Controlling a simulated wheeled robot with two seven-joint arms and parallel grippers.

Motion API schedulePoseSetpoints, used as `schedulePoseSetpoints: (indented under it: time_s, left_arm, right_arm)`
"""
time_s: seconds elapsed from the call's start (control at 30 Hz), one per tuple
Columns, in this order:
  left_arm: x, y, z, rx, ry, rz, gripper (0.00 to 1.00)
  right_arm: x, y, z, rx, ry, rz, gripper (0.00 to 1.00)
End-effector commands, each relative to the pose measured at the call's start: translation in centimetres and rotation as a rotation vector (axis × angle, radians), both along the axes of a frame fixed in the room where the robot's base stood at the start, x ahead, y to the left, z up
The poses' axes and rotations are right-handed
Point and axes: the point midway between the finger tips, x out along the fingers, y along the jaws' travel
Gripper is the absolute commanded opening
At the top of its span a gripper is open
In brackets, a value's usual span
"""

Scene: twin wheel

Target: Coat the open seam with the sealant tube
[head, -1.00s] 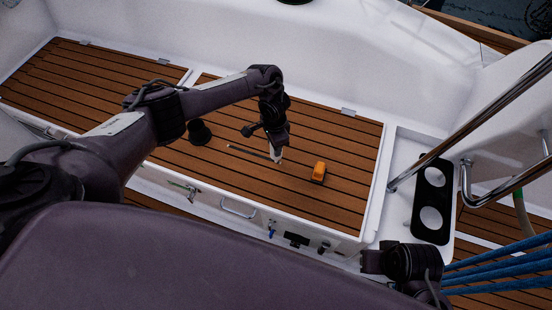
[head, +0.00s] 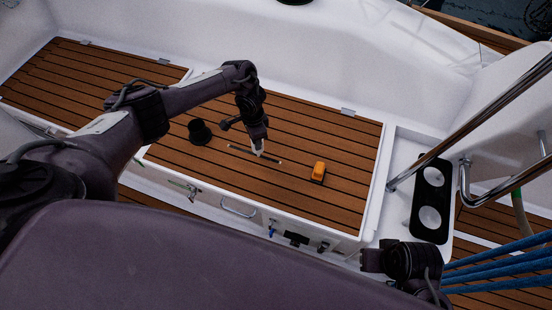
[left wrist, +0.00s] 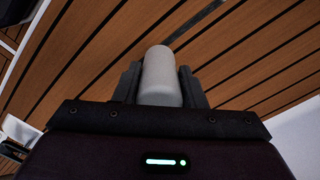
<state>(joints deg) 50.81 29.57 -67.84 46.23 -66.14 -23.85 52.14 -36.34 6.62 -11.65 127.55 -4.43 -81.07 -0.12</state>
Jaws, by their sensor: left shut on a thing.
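The open seam (head: 240,149) is a dark line in the teak seat hatch, slightly wider than the plank lines around it. It also shows in the left wrist view as a broad dark strip (left wrist: 203,22) beyond the tube. My left gripper (head: 256,138) is shut on the white sealant tube (head: 258,149), which points down at the middle of the seam. In the left wrist view the tube (left wrist: 160,78) sits between the two dark fingers. Whether its tip touches the wood is hidden. My right arm shows at the lower right, but its fingers cannot be made out.
A black cup holder panel (head: 431,200), steel rails (head: 480,125) and blue ropes (head: 500,262) are at the right. The hatch's right rear is clear.

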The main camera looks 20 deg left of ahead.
Motion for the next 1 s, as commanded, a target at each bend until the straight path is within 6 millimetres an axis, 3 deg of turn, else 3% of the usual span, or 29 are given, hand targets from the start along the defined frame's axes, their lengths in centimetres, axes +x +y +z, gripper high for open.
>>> schedulePoseSetpoints:
  time_s: [0.5, 1.0]
  left_arm:
    - [0.0, 0.2, -0.1, 0.000, 0.000, 0.001, 0.19]
    - [-0.2, 6.6, 0.0, 0.000, 0.000, 0.002, 0.19]
  right_arm:
    - [0.0, 0.0, -0.1, 0.000, 0.000, 0.000, 0.36]
    - [0.0, 0.0, -0.5, 0.000, 0.000, 0.000, 0.36]
